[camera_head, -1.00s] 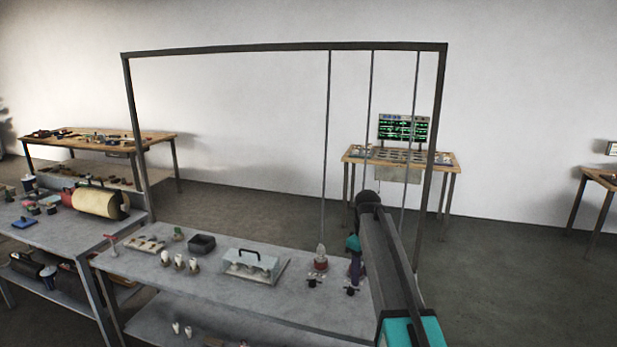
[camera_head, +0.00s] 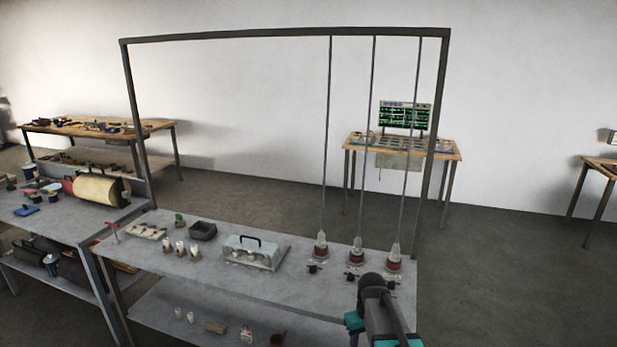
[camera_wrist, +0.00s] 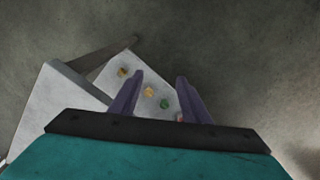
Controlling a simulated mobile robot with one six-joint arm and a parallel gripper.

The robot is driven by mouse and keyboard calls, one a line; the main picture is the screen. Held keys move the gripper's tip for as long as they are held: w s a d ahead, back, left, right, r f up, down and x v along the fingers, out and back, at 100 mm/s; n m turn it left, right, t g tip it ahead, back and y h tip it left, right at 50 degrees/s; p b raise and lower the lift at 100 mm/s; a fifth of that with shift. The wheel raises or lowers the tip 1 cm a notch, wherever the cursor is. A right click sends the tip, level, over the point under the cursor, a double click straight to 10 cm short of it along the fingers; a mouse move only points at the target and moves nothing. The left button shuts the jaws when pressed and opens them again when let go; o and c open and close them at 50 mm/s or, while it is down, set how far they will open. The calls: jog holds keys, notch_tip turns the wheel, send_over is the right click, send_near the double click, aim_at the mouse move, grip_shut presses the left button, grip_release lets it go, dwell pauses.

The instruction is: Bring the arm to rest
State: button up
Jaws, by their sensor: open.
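My gripper (camera_wrist: 157,98) shows in the wrist view as two purple fingers standing apart with nothing between them in their grasp. Beyond them lie a grey surface with small yellow and green items, and the dark floor. In the head view my dark and teal arm stands at the lower right, in front of the grey bench (camera_head: 215,270); the fingertips are hidden there. Three red-based fittings hang or stand under vertical rods at the bench's right end: the left one (camera_head: 321,246), the middle one (camera_head: 356,257) and the right one (camera_head: 394,262).
A dark frame (camera_head: 290,34) rises over the bench. A clear-covered case (camera_head: 254,253), a black bin (camera_head: 203,230) and several pale bottles (camera_head: 180,249) stand on it. The floor to the right is open.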

jog(key=s+f+m+g+b, duration=0.3)
jog(key=s+f+b, duration=0.7)
jog(key=s+f, duration=2.6)
jog(key=s+g, duration=0.1)
jog(key=g, duration=0.1)
jog(key=shift+s+g, duration=0.3)
jog(key=shift+g, duration=0.1)
